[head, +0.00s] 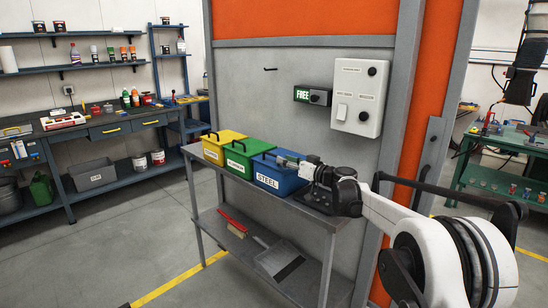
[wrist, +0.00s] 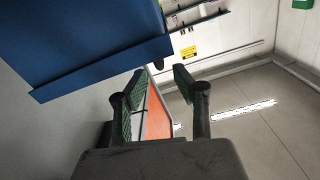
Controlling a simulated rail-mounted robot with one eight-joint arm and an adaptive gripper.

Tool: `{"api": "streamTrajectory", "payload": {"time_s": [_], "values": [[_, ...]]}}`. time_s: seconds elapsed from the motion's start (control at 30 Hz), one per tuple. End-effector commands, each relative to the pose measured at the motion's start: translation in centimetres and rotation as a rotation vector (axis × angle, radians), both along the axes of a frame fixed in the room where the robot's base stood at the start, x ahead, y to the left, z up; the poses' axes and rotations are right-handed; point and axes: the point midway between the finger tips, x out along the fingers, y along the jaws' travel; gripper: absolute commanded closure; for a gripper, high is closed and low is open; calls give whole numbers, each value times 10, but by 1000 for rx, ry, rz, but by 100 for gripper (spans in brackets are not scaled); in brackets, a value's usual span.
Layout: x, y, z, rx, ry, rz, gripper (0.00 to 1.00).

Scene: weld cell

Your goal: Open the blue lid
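The blue bin (head: 272,176), labelled STEEL, stands at the right end of a row of three bins in the head view. My gripper (head: 288,159) is at its top right, and my arm hides part of the lid. A broad blue panel (wrist: 95,40) with a lip along its lower edge fills the upper left of the wrist view. A small dark part shows at its right edge. My gripper (wrist: 158,84) shows two green-padded fingers standing apart with nothing between them. I cannot tell whether a finger touches the lid or how far the lid is raised.
The green bin (head: 238,158) and the yellow bin (head: 213,149) stand left of the blue one on a grey bench. A grey wall with a white switch box (head: 359,98) rises close behind. A brush (head: 233,223) and dustpan (head: 277,260) lie on the lower shelf.

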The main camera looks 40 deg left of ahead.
Motion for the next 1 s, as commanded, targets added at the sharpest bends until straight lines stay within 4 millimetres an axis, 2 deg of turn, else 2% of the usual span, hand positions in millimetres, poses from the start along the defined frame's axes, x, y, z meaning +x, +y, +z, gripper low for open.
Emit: {"api": "streamTrajectory", "payload": {"time_s": [0.1,0.33,0.5,0.83,0.87,1.0], "values": [[1,21,0,0,0,2,72],[3,48,0,0,0,2,72],[4,57,0,0,0,0,72],[4,59,0,0,0,0,72],[4,59,0,0,0,0,74],[4,59,0,0,0,0,92]]}}
